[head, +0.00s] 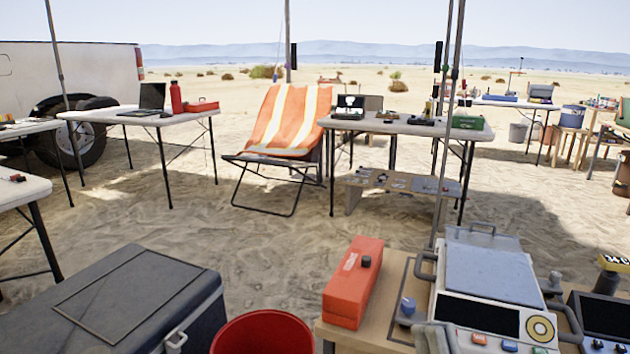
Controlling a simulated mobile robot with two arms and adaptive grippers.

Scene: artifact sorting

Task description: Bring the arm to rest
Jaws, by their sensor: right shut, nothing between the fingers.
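I can make out neither of my grippers in the head view. No arm of mine shows clearly, and nothing in the picture can be seen held by a gripper.
Close in front are a dark case (125,300), a red bucket (262,335) and a wooden table (397,275) bearing an orange-red box (353,283) and a grey machine (490,290). Open sand (230,235) lies beyond, towards a striped deck chair (285,125) and folding tables (400,122).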

